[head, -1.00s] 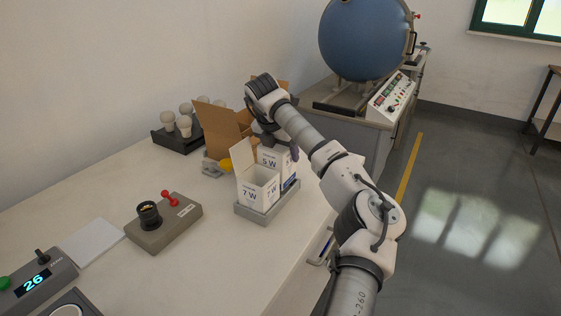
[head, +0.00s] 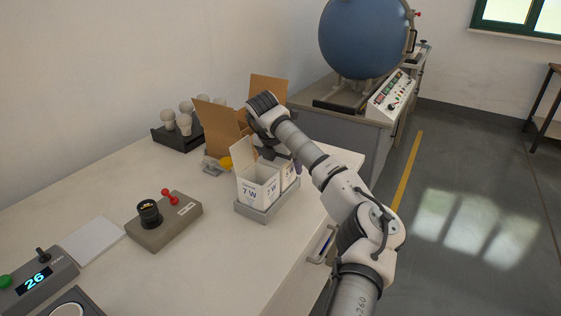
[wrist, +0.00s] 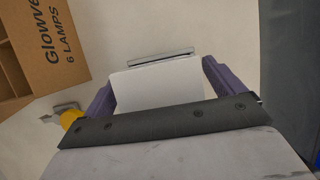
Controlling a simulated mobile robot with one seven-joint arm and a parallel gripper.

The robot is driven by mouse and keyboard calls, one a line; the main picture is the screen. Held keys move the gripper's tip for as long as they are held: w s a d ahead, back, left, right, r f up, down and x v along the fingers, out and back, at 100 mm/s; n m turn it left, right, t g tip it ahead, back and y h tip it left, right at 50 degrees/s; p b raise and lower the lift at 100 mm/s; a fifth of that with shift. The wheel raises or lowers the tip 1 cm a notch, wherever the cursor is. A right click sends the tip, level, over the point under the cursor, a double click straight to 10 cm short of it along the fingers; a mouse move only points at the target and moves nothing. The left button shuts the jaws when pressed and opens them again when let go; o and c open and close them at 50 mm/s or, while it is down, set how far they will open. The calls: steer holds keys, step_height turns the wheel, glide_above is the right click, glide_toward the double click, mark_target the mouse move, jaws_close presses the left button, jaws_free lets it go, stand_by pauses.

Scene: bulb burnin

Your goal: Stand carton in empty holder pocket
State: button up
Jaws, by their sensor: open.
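The grey holder (head: 262,214) stands near the table's right edge. An open white 7 W carton (head: 259,194) stands upright in its front part. A second white carton (head: 289,176) stands behind it at holder level, largely hidden by the 7 W carton and my gripper. My gripper (head: 283,161) is open over this rear carton. In the wrist view, its white face (wrist: 160,85) shows between my two purple fingers (wrist: 158,90), with a strip of the holder (wrist: 162,57) beyond. Whether the fingers touch it I cannot tell.
A brown lamp box (head: 216,122) with raised flaps stands behind the holder, close to my wrist. Bulbs in a dark rack (head: 178,139), a yellow-tipped grey item (head: 213,166) and a test socket box (head: 165,222) are to the left.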

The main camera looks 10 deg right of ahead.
steer(key=b+v, duration=0.1)
steer(key=v, duration=1.1)
steer(key=shift+r, duration=0.15)
